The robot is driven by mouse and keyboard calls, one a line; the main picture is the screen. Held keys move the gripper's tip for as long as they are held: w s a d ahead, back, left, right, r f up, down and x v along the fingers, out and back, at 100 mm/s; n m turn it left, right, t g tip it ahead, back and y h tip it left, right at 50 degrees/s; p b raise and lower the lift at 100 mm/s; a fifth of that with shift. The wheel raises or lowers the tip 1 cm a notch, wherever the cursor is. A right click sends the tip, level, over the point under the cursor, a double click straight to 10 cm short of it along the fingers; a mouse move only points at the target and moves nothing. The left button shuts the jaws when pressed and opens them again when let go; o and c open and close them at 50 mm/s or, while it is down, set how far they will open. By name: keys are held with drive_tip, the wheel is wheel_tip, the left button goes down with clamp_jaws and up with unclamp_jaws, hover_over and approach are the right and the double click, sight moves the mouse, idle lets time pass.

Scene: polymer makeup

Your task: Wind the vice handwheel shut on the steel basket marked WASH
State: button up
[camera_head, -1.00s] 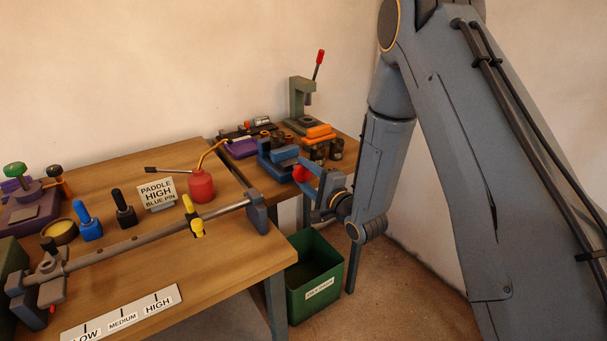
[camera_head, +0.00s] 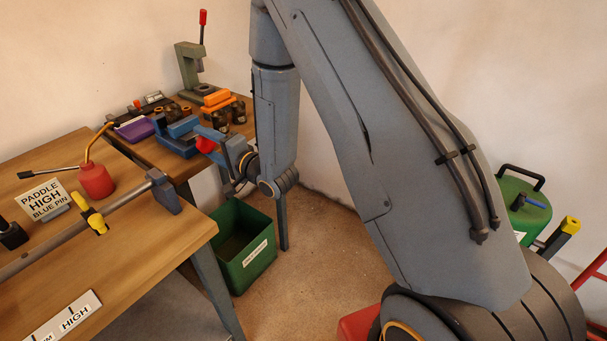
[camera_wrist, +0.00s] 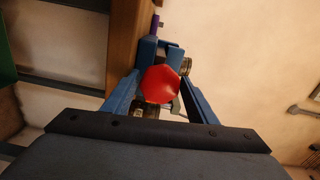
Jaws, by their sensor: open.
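The blue vice (camera_head: 180,142) sits at the near edge of the far bench. A red knob-like handwheel (camera_head: 205,145) faces out from it, towards my gripper. My gripper (camera_head: 212,140) is open, its blue fingers reaching towards the vice on either side of the red handwheel. In the wrist view the red handwheel (camera_wrist: 160,84) lies between the two spread fingers of my gripper (camera_wrist: 160,92), with the vice (camera_wrist: 150,50) behind it. I cannot tell whether the fingers touch it. No WASH marking is readable, and I cannot make out the basket.
A green bin (camera_head: 240,248) stands on the floor below my gripper. Dark jars (camera_head: 237,112) and an orange block (camera_head: 217,98) sit beside the vice. A green press (camera_head: 190,65) stands behind. A near bench (camera_head: 140,255) is at left; a green drum (camera_head: 523,212) is at right.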

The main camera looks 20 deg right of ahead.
drive_tip(key=n, duration=0.4)
drive_tip(key=shift+d, duration=0.2)
drive_tip(key=n+b, duration=0.1)
drive_tip(key=n, duration=0.3)
drive_tip(key=shift+a+r+n, duration=0.1)
drive_tip(key=shift+n, duration=0.2)
drive_tip(key=n, duration=0.5)
drive_tip(key=shift+a+r, duration=0.1)
drive_tip(key=shift+a, duration=0.05)
drive_tip(key=n, duration=0.2)
drive_tip(key=shift+n, duration=0.3)
drive_tip(key=shift+s+n, duration=0.2)
drive_tip(key=shift+n, duration=0.2)
drive_tip(key=s+d+m+g+h+p, duration=0.1)
drive_tip(key=s+d+g+h, duration=0.3)
drive_tip(key=d, duration=0.3)
drive_tip(key=s+d+m+g+h+p, duration=0.1)
drive_tip(key=s+d+m+h, duration=0.1)
drive_tip(key=s+d+h, duration=0.35)
drive_tip(key=s+d+r+m+g+p, duration=0.1)
drive_tip(key=s+d+g, duration=0.2)
drive_tip(key=s, duration=0.4)
drive_tip(key=s+d+r+m+g+p, duration=0.1)
drive_tip(key=s+d+g+p, duration=0.1)
drive_tip(key=s, duration=0.6)
drive_tip(key=d+g, duration=0.1)
drive_tip(key=d, duration=0.1)
drive_tip(key=shift+s+d+r+m+h, duration=0.15)
drive_tip(key=shift+s+d+m+h, duration=0.15)
drive_tip(key=shift+m+h, duration=0.1)
